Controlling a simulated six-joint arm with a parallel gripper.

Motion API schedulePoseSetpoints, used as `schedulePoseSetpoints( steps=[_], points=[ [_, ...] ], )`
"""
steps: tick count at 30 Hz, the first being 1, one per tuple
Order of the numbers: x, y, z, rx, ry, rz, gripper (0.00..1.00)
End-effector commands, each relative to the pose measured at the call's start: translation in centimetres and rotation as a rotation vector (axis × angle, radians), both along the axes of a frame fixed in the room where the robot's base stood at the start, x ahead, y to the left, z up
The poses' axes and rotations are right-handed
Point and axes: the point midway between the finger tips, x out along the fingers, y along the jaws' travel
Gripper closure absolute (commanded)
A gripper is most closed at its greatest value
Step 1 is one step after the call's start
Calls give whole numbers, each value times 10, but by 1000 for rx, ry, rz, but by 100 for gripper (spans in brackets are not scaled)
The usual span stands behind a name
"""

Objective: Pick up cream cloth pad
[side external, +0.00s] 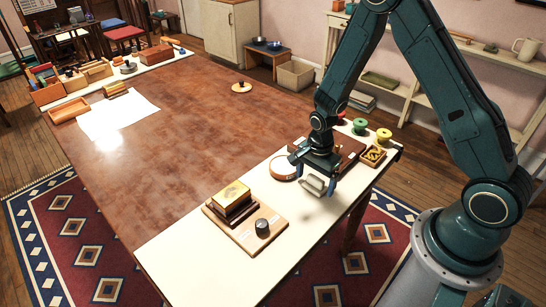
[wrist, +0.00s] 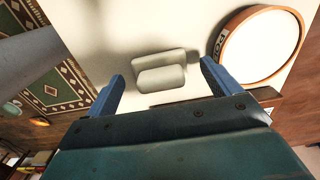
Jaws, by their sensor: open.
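The cream cloth pad (side external: 312,185) is a small, pale, rounded block on the cream strip at the near right end of the table. In the wrist view the pad (wrist: 160,78) shows two rounded faces, one above the other, with a shadow beside it. My gripper (side external: 316,174) points down just over the pad, with its blue fingers apart. In the wrist view my gripper (wrist: 163,70) has one finger on each side of the pad, with gaps between. I cannot tell whether the fingertips reach down to the pad's height.
A round wooden-rimmed dish (side external: 274,168) with a white inside lies close to the left finger; the dish (wrist: 299,52) is large in the wrist view. A wooden board (side external: 278,232) with stacked blocks stands nearer the camera. Green (side external: 360,126) and yellow (side external: 384,135) spools stand behind.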

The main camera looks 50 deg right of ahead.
Motion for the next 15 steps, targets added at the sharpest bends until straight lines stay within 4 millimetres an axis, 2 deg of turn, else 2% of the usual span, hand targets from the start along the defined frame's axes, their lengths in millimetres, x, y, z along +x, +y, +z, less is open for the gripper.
schedulePoseSetpoints(
  steps=[4,15],
  points=[
    [0,0,-6,0,0,0,11],
    [0,0,-7,0,0,0,11]
  ],
)
